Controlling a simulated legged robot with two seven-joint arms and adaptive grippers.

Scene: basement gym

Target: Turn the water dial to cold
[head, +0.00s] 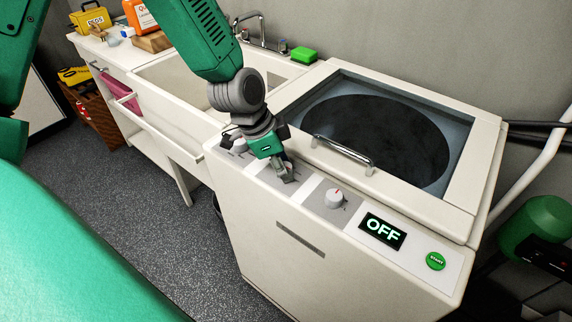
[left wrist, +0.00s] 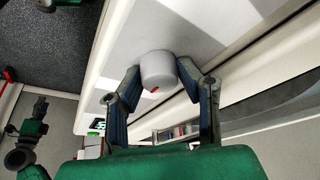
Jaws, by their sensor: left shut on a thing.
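The washing machine (head: 290,240) has a front control panel with several dials. My left gripper (head: 287,174) is on the middle dial of the panel, reaching down from above. In the left wrist view, this white round dial (left wrist: 158,68) with a small red mark sits between the two fingers of the gripper (left wrist: 158,80), which are closed on its sides. In the head view the gripper hides most of that dial, and its label cannot be read. Another dial (head: 335,198) with a red mark is to its right, free. A further dial (head: 238,146) is to the left, partly behind my arm.
A display reading OFF (head: 382,231) and a green START button (head: 436,261) are at the panel's right. The lid with its metal handle (head: 342,153) is closed just behind the panel. A sink (head: 165,75) stands to the left. A green sponge (head: 304,55) lies behind.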

